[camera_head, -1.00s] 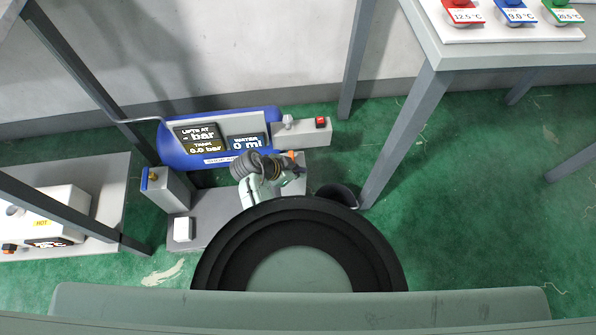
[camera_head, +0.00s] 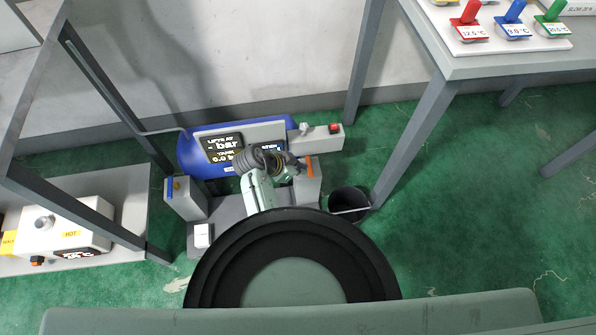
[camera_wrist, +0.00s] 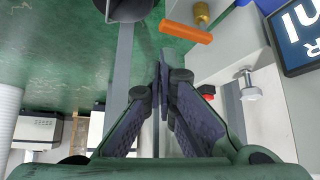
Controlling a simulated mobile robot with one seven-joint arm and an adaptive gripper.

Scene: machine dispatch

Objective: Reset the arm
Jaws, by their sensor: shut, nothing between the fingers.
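My arm (camera_head: 258,190) rises behind the dark round part of my body in the head view, with a dark coiled section near its end. My gripper (camera_wrist: 163,62) is shut and empty in the wrist view, its two dark fingers meeting at the tips. In the head view the gripper end is small and partly hidden, in front of the blue tank (camera_head: 190,153) and its displays. In the wrist view an orange handle (camera_wrist: 186,31) on a brass fitting lies just beyond the fingertips. I cannot tell the exact gap.
A black bin (camera_head: 349,203) stands right of the arm, by a table leg. A grey box with a red button (camera_head: 334,129) adjoins the tank. A white hot unit (camera_head: 62,232) sits at left. A table (camera_head: 480,68) with coloured handles is at upper right. Green floor at right is clear.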

